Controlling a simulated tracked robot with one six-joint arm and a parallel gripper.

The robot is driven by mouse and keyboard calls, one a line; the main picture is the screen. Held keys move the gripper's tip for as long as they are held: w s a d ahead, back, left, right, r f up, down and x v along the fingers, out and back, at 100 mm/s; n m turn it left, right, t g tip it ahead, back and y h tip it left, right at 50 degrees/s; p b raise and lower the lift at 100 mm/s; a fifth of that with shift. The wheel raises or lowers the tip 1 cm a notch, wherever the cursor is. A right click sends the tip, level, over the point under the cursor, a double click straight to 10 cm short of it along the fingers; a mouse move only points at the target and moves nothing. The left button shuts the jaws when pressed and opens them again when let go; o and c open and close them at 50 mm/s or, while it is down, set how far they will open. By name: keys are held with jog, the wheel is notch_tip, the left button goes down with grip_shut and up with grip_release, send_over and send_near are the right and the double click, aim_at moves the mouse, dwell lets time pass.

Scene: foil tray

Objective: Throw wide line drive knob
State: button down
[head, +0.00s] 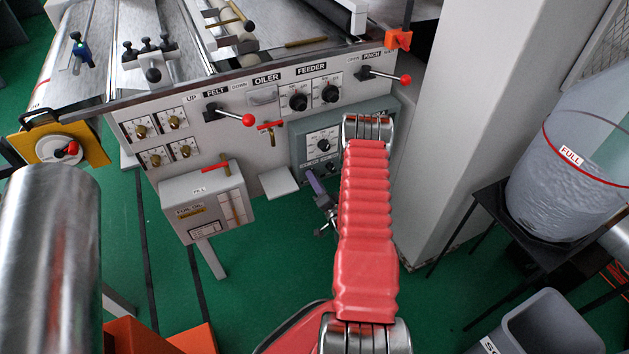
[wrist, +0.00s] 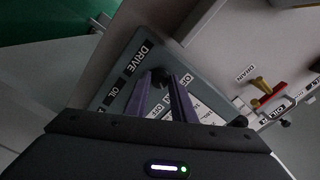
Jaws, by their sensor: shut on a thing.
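A grey-teal panel (head: 372,112) low on the machine's front carries knobs on white plates, with one black knob (head: 323,145) showing. In the wrist view the same panel (wrist: 122,75) bears DRIVE and OIL labels and OFF plates. My gripper (wrist: 162,76) has its two purple fingers at the plate beside the DRIVE label, shut on the drive knob, which is mostly hidden between the tips. Its throw position cannot be read.
Felt, oiler, feeder and pinch controls line the upper front, with red-balled levers (head: 249,120). A grey oil box (head: 208,203) stands left of my gripper. A white column (head: 465,110) and a clear FULL container (head: 575,150) are at right.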

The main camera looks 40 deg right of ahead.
jog(key=shift+f+n, duration=0.1)
jog(key=shift+n, duration=0.3)
jog(key=n, duration=1.1)
jog(key=shift+s+f, duration=0.1)
dwell(0.4)
jog(key=c, duration=1.5)
grip_release()
jog(key=v, duration=1.3)
jog(key=shift+s+a, duration=0.15)
jog(key=shift+s, duration=0.15)
